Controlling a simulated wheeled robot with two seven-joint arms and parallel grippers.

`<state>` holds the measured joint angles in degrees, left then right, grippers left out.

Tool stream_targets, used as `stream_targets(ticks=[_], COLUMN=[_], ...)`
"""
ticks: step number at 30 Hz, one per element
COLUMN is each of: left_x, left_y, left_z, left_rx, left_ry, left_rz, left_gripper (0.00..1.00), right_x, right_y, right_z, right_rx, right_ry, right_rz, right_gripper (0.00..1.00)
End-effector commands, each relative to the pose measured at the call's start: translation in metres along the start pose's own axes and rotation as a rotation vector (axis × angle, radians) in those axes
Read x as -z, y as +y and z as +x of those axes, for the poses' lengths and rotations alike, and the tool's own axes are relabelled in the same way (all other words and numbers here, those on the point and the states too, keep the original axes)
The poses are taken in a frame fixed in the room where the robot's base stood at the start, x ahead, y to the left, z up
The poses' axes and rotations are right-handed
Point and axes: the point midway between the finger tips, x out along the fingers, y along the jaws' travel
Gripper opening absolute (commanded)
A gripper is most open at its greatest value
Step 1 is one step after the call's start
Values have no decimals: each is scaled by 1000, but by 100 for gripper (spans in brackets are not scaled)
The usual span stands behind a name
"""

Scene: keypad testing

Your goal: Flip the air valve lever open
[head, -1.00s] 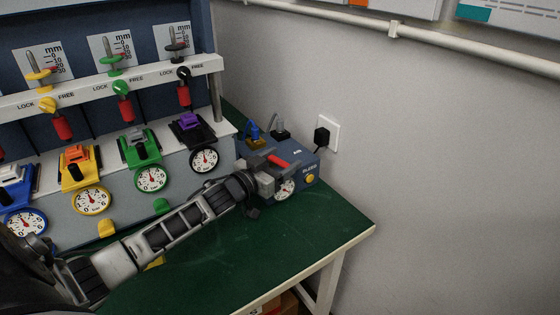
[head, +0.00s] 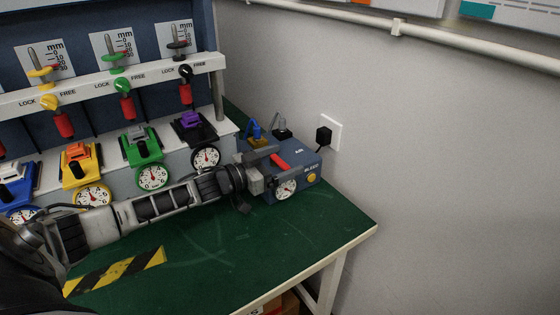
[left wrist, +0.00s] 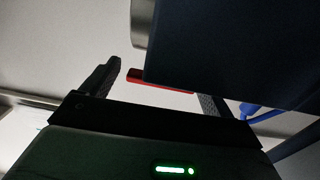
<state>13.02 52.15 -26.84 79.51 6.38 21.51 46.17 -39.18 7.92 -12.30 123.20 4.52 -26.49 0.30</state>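The air valve is a blue box (head: 296,181) at the right back corner of the green bench, with a gauge on its front and a yellow BLEED button. Its red lever (head: 279,160) lies on the top. My left gripper (head: 272,167) is at the left side of the box, around the lever. In the left wrist view, its two dark fingers (left wrist: 157,88) are apart, and the red lever (left wrist: 160,81) shows in the gap between them. Contact with the lever cannot be told. The dark box (left wrist: 235,45) fills the upper right there. My right gripper is out of view.
The test rack (head: 110,93) with coloured levers, clamps and gauges stands at left. A black plug and wall socket (head: 329,133) are behind the box. The green bench top (head: 230,240) in front is clear, with striped tape (head: 115,271) at left.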

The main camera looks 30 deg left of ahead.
Motion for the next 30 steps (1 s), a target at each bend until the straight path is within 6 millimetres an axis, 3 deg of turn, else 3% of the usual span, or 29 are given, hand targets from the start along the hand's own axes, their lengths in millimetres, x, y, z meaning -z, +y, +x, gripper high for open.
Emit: stream_targets(ticks=[6,11,30], left_x=[-1,-2,0], left_y=[0,0,0], left_z=[-2,-16,-132], left_rx=[2,2,1], left_ry=[-2,-5,-5], left_rz=[0,-1,-2], left_gripper=[87,87,87], right_x=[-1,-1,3], right_y=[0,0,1], right_z=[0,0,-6], right_rx=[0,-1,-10], right_ry=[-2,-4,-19], right_rz=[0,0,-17], right_gripper=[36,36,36])
